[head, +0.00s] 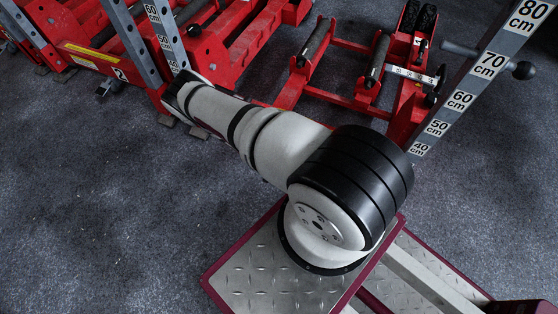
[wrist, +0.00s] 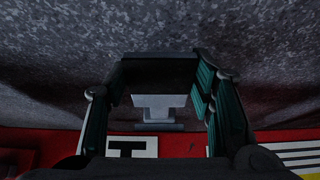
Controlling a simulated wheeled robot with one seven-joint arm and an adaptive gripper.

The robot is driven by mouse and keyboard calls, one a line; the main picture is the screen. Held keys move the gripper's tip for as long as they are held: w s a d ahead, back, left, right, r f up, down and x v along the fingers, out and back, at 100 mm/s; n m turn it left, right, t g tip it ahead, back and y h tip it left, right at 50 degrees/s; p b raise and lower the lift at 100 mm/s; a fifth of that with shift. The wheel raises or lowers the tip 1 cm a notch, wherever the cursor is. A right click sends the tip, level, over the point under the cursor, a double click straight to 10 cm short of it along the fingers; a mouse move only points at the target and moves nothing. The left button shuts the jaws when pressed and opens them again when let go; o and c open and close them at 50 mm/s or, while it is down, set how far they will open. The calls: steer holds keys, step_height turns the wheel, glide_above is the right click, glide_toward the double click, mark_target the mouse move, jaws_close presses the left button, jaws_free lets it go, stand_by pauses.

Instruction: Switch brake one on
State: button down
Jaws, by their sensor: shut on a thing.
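In the wrist view my gripper (wrist: 160,85) has one dark green-padded finger on each side of a small part. This part, which I take for the brake (wrist: 160,105), has a dark wide top and a light grey T-shaped piece below it. The gripper is shut on it. Below it is a red frame with a white label (wrist: 132,147) bearing a black mark like an upside-down 1. In the head view my arm hides the gripper and this brake. A similar grey brake (head: 108,88) shows left of the arm, near a label 2 (head: 120,73) on the red jack.
The red jack (head: 100,58) with grey upright posts (head: 131,38) stands at the upper left. A red roller frame (head: 350,98) lies to the right. A grey post with cm marks (head: 455,105) rises at the right. Grey carpet (head: 90,210) is clear at the left.

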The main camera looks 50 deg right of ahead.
steer(key=shift+f, duration=0.1)
steer(key=c, duration=0.7)
jaws_free()
steer(key=shift+a, duration=0.1)
steer(key=v, duration=1.2)
